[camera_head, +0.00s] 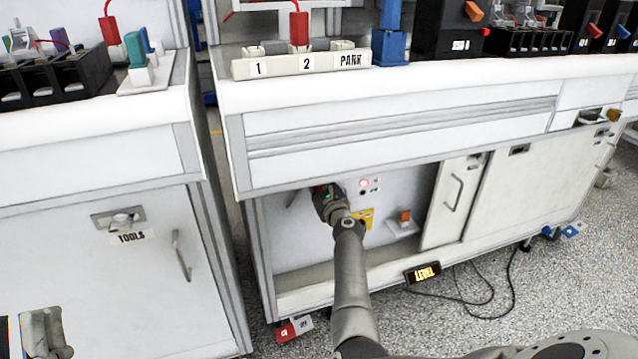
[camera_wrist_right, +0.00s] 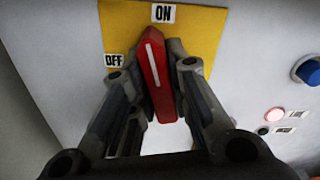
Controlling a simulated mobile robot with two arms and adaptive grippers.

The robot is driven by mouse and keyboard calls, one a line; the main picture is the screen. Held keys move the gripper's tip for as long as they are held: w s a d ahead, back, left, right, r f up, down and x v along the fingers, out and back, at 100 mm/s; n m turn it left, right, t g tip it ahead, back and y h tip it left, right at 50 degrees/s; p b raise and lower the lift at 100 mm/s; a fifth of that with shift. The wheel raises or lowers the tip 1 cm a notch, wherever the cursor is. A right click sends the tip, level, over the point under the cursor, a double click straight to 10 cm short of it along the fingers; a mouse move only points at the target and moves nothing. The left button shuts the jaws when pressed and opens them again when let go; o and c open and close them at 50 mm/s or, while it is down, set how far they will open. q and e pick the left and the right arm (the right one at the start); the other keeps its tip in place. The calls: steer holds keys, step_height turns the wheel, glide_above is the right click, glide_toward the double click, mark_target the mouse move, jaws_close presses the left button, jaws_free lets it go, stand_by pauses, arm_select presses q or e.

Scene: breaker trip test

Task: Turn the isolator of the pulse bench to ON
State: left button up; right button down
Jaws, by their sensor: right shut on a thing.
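The isolator's red handle (camera_wrist_right: 156,80) stands on a yellow plate (camera_wrist_right: 205,40) in the right wrist view. The ON label (camera_wrist_right: 163,13) is at the plate's top and the OFF label (camera_wrist_right: 114,61) at its left. The handle's white line points up, leaning slightly left, close to ON. My right gripper (camera_wrist_right: 152,75) is shut on the handle, one finger on each side. In the head view my right gripper (camera_head: 325,197) reaches into the open bay under the bench, hiding the handle; part of the yellow plate (camera_head: 366,218) shows. What looks like my left gripper (camera_head: 45,335) is at the lower left, its fingers unclear.
A lit pink-red lamp (camera_wrist_right: 275,114) and a blue button (camera_wrist_right: 310,71) are right of the plate. The bench's worktop edge (camera_head: 420,82) overhangs the bay. A sliding panel (camera_head: 455,200) stands at its right. A LEVEL display (camera_head: 424,273) and cables lie near the floor.

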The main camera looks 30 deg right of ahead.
arm_select(q)
steer(key=shift+w+f+g, duration=0.7)
steer(key=shift+w+f, duration=0.05)
steer(key=shift+f, duration=0.1)
arm_select(e)
steer(key=shift+f+m, duration=0.1)
steer(key=shift+m, duration=0.4)
arm_select(q)
steer(key=shift+w+d+p, duration=0.1)
steer(key=shift+p, duration=0.25)
arm_select(e)
steer(key=shift+m+p, duration=0.3)
steer(key=shift+m, duration=0.3)
steer(key=c, duration=1.8)
jaws_free()
steer(key=shift+c, duration=0.2)
steer(key=o, duration=0.5)
arm_select(q)
steer(key=f, duration=0.1)
steer(key=w+f+g, duration=0.1)
steer(key=f+g, duration=0.1)
steer(key=shift+w+y, duration=0.25)
steer(key=shift+y, duration=0.15)
arm_select(e)
steer(key=shift+o, duration=0.2)
steer(key=shift+s, duration=0.15)
